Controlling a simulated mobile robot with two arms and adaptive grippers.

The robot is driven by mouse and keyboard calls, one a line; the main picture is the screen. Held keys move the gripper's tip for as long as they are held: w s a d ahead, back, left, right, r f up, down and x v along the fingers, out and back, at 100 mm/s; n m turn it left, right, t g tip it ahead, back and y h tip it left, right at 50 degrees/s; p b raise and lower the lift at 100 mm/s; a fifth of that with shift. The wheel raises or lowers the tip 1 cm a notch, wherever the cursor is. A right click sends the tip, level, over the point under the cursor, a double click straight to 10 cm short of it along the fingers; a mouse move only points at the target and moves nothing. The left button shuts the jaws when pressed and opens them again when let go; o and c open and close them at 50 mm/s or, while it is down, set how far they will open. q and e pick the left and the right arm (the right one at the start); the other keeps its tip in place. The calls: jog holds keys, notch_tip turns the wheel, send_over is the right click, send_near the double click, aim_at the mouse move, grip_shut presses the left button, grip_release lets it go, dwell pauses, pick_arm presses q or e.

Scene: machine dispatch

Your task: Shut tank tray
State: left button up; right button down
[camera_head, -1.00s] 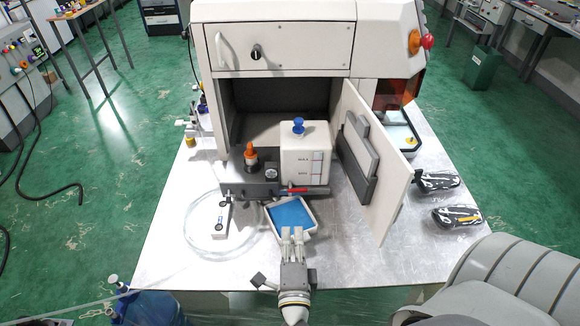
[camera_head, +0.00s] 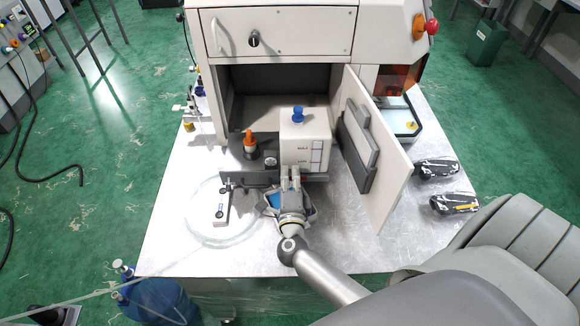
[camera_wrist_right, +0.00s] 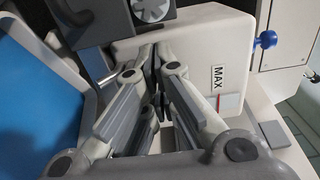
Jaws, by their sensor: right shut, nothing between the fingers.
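The dark grey tank tray (camera_head: 236,178) sticks out of the open compartment in the white machine. It carries a white tank (camera_head: 300,152) with a blue cap (camera_head: 298,115) and an orange-topped fitting (camera_head: 250,142). My right gripper (camera_head: 290,170) is shut and empty at the front of the tray, just below the tank. In the right wrist view, its closed fingers (camera_wrist_right: 158,70) are close beside the tank (camera_wrist_right: 205,55) with its MAX label; I cannot tell whether they touch. My left gripper is not in view.
The compartment door (camera_head: 378,155) stands open on the right. A blue-lined tray (camera_head: 273,200) is mostly hidden under my right gripper; its blue bottom shows in the wrist view (camera_wrist_right: 38,95). A coiled clear hose (camera_head: 205,235) lies left. Two black-patterned items (camera_head: 455,203) lie right.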

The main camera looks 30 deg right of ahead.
jog(key=shift+w+d+r, duration=0.1)
jog(key=shift+w+d, duration=0.1)
jog(key=shift+w, duration=0.15)
jog(key=shift+w+d, duration=0.15)
jog(key=shift+w, duration=0.1)
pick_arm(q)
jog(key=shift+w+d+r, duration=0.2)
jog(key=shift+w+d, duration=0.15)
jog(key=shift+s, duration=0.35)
